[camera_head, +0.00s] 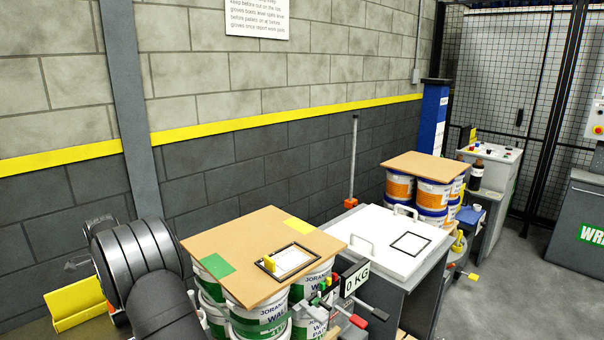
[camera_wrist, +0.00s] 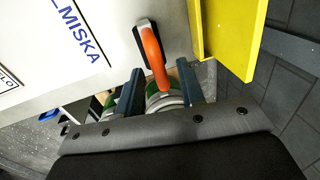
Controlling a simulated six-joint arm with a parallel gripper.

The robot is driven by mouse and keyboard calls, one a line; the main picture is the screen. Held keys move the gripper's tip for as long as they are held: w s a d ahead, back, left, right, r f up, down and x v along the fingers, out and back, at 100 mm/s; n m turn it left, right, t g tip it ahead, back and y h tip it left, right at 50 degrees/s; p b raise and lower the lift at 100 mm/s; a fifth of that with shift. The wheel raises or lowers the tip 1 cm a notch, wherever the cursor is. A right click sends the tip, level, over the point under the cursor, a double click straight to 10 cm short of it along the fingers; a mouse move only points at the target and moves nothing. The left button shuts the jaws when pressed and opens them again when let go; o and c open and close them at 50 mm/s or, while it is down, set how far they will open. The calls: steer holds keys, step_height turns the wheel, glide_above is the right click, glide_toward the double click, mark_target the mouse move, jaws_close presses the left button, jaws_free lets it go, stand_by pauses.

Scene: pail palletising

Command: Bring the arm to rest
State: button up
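My arm (camera_head: 150,270) shows as dark grey links at the lower left of the head view, in front of the wall; its gripper is out of that frame. In the wrist view my gripper (camera_wrist: 160,82) has its two blue-grey fingers apart, with nothing clearly held. An orange handle (camera_wrist: 153,50) shows between and beyond the fingers, on a pale panel with blue lettering (camera_wrist: 60,45). White and green round shapes, partly hidden, show behind the fingers.
Green-labelled pails (camera_head: 262,325) stand under a brown board (camera_head: 225,240) close to my arm. A white-topped scale (camera_head: 385,235) reading 0 KG is beside them. Orange-and-blue pails (camera_head: 432,192) under another board stand farther back. A yellow plate (camera_wrist: 230,35) lies near the right finger.

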step_height(320, 180, up, 9)
steer(key=s+d, duration=0.1)
steer(key=f, duration=0.4)
steer(key=w+f, duration=0.1)
steer(key=f, duration=0.3)
steer(key=a+f, duration=0.1)
steer(key=f, duration=0.3)
steer(key=shift+w+a, duration=0.1)
steer(key=shift+w, duration=0.05)
steer(key=r, duration=0.5)
steer(key=shift+w+d, duration=0.15)
steer(key=shift+d, duration=0.15)
steer(key=w+d+r+m+h, duration=0.1)
steer(key=w+d+r+m, duration=0.2)
steer(key=d, duration=1.2)
steer(key=w+d+r+m+h, duration=0.1)
steer(key=w+d+r+m, duration=0.2)
steer(key=d+r+m, duration=0.5)
steer(key=w+d+r+m+h, duration=0.1)
steer(key=w+d+r+m, duration=0.2)
steer(key=d, duration=1.8)
step_height(320, 180, up, 3)
steer(key=m, duration=0.4)
steer(key=shift+w+d, duration=0.35)
steer(key=shift+w, duration=0.05)
steer(key=shift+a, duration=0.1)
